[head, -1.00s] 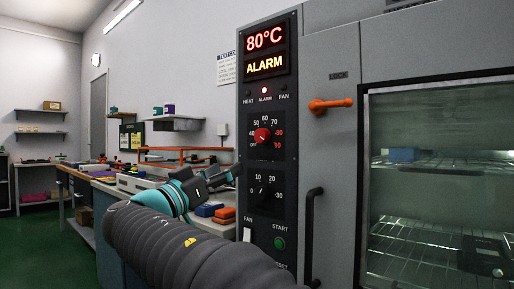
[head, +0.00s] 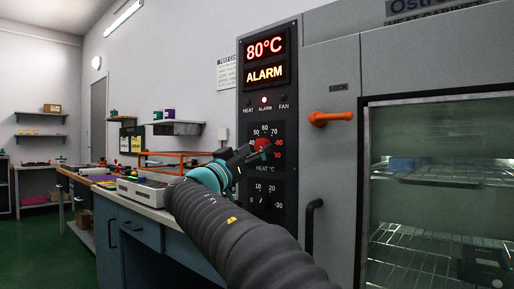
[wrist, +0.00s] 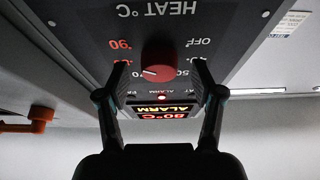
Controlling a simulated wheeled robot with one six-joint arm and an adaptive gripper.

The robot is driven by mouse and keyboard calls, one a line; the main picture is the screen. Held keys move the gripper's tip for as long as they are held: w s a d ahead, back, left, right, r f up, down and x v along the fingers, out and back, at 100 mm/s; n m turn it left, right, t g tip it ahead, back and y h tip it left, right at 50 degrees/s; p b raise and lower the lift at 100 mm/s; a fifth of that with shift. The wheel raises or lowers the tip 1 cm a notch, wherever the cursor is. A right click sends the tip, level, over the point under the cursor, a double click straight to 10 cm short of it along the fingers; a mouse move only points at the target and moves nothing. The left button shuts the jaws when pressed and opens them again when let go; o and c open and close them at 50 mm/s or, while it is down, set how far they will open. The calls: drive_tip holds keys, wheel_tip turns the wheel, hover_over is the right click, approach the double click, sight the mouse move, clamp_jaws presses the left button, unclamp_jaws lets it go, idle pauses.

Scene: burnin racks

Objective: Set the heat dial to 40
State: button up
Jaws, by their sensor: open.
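The red heat dial (head: 262,145) is on the dark control panel, above the label HEAT °C, and is partly hidden by my gripper in the head view. In the wrist view the dial (wrist: 158,63) shows upside down, between and beyond my open fingers. My gripper (head: 256,153) is open in front of the dial; it also shows in the wrist view (wrist: 158,82). I cannot tell whether the fingers touch it. The dial's pointer line faces the red numbers side in the wrist view. The display (head: 264,47) reads 80°C, with ALARM (head: 264,75) lit below.
A second, timer-like dial (head: 262,197) with numbers 0 to 30 sits below the heat dial. An orange latch handle (head: 330,118) and a black door handle (head: 311,218) stick out to the right. A workbench (head: 150,209) runs along the left.

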drive_tip(key=shift+w+d+r, duration=0.15)
drive_tip(key=shift+w+d, duration=0.15)
drive_tip(key=shift+w, duration=0.05)
drive_tip(key=c, duration=1.1)
drive_tip(key=shift+c, duration=0.2)
